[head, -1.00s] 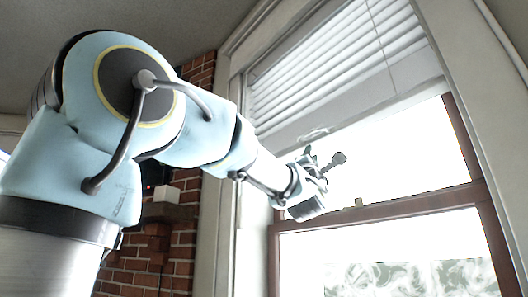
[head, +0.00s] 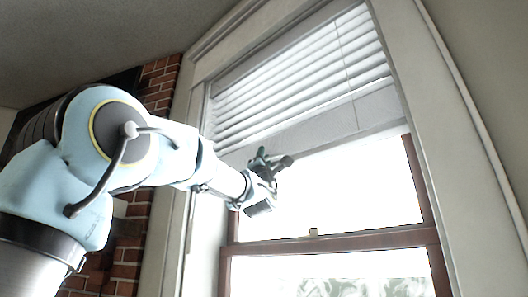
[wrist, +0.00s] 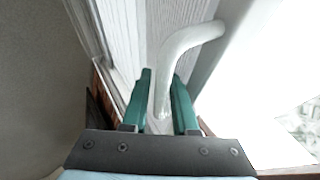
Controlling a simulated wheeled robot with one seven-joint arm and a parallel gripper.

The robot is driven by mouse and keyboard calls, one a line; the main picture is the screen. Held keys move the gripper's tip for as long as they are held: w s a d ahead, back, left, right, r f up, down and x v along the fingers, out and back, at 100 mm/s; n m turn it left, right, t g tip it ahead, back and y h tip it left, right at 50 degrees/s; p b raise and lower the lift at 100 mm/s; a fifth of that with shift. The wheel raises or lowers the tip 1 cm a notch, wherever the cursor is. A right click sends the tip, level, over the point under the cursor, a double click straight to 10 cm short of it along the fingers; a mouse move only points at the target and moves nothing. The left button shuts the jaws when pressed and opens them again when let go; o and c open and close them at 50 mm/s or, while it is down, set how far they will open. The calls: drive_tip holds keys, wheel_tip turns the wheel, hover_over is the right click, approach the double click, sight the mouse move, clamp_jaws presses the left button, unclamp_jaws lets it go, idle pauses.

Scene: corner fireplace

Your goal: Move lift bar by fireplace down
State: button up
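The lift bar (wrist: 188,40) is a pale, bent rod in the wrist view, with its lower stretch between the two green fingers of my gripper (wrist: 162,74). The fingers look parted, not clamped. In the head view, my gripper (head: 276,156) is at the lower edge of the white window blind (head: 305,85), near its left part. The bar cannot be made out there, as the gripper covers that spot. The blind is partly lowered.
Below the blind is bright glass in a brown window frame (head: 385,238) with a small latch (head: 313,232) on its middle rail. A pale window casing (head: 178,190) and a brick wall (head: 130,250) are at left. A wide casing and plain wall are at right.

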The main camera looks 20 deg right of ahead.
clamp_jaws()
idle(1.5)
